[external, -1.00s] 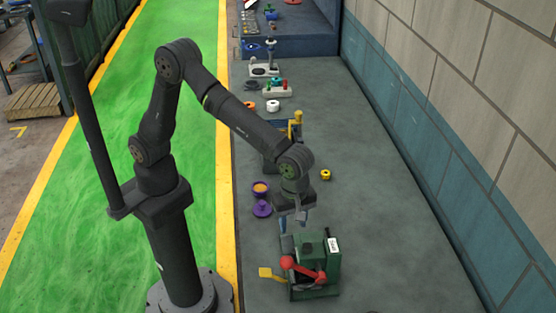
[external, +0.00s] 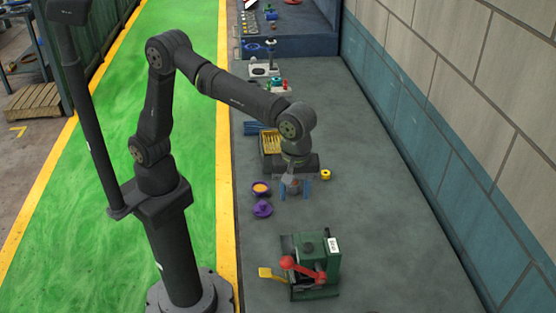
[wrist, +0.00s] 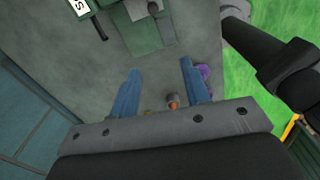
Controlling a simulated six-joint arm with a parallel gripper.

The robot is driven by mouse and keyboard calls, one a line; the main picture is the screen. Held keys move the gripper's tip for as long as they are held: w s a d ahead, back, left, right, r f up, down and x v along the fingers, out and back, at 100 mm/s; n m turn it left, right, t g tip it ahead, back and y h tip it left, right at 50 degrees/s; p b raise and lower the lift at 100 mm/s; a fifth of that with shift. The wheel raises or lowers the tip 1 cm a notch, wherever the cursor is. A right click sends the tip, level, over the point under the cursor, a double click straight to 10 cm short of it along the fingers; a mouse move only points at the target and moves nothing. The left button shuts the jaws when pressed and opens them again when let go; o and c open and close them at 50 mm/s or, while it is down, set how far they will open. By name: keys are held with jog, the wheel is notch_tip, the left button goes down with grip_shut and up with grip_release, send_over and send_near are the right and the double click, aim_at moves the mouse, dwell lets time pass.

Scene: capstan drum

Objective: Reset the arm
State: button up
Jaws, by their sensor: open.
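My gripper (external: 295,188) hangs above the grey bench, behind the green machine and apart from it. Its two blue fingers are spread with nothing visibly held; they also show apart in the wrist view (wrist: 160,76). The green machine (external: 318,262) stands at the front of the bench. It has a red ball-ended lever (external: 303,268), a yellow pedal (external: 271,274) on its left and a white label. Part of the machine shows at the top of the wrist view (wrist: 142,32). A small grey and orange item (wrist: 173,102) appears near the finger bases there; its height is unclear.
A purple cup with orange contents (external: 261,188) and a purple lidlike piece (external: 262,209) lie left of my gripper. A small yellow ring (external: 325,174) is to the right. The right side of the bench is clear.

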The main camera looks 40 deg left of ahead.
jog(key=shift+m, duration=4.2)
jog(key=o, duration=1.2)
jog(key=shift+o, duration=0.3)
jog(key=s+a+r+m+t+h, duration=0.1)
jog(key=s+a+m+h, duration=0.1)
jog(key=s+m+h, duration=0.2)
jog(key=s+m, duration=0.2)
jog(key=m, duration=0.2)
jog(key=shift+s+r+m, duration=0.2)
jog(key=shift+s+m, duration=0.05)
jog(key=shift+m, duration=0.05)
jog(key=x, duration=0.9)
jog(key=shift+d+f, duration=0.3)
jog(key=shift+f, duration=0.05)
